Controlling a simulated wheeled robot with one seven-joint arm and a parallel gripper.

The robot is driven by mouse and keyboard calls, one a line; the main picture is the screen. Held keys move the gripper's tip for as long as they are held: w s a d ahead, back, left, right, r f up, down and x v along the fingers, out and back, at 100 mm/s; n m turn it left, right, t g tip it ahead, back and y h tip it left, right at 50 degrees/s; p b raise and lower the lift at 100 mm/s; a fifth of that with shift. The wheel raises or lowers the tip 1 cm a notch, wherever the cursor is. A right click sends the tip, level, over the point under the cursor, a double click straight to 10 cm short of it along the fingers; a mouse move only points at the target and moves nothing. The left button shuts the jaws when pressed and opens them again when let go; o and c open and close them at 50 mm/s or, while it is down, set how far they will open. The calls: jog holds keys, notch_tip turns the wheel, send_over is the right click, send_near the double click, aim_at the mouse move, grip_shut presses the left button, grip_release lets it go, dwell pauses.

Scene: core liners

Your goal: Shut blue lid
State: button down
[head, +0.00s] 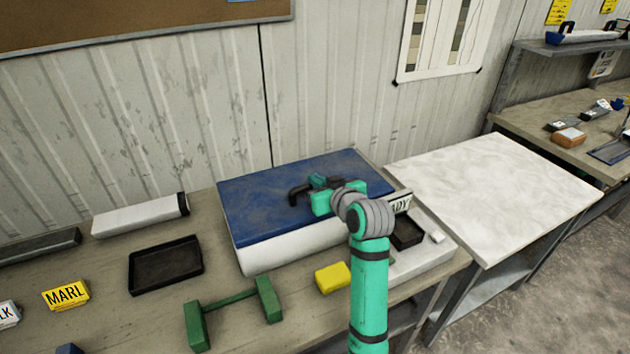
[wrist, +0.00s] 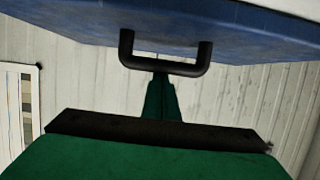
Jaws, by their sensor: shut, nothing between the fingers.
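The blue lid (head: 265,200) lies flat over a white box (head: 290,253) on the bench, with no clear gap along its visible front edge. My gripper (head: 318,183) is above the lid, its fingers together and empty. A black handle (head: 298,195) on the lid is beside the fingertips. In the wrist view the blue lid (wrist: 230,25) fills the top, with the U-shaped black handle (wrist: 165,66) standing out from it. My green fingers (wrist: 160,85) end close at the handle; I cannot tell whether they touch it. My arm hides the lid's right front part.
A white tray (head: 425,262) with a black block stands right of the box. A yellow block (head: 332,277), a green stand (head: 235,305) and a black tray (head: 165,265) are in front and left. A pale slab table (head: 495,195) at right is clear.

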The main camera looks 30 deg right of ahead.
jog(key=shift+s+d+f, duration=0.1)
jog(key=shift+f, duration=0.55)
jog(key=shift+w+r, duration=0.25)
jog(key=shift+r, duration=0.2)
jog(key=r, duration=0.1)
jog(key=w+r, duration=0.1)
jog(key=r, duration=0.1)
jog(key=shift+d+r, duration=0.15)
jog(key=shift+r, duration=0.15)
jog(key=v, duration=0.9)
jog(key=shift+s+f, duration=0.2)
jog(key=shift+a, duration=0.25)
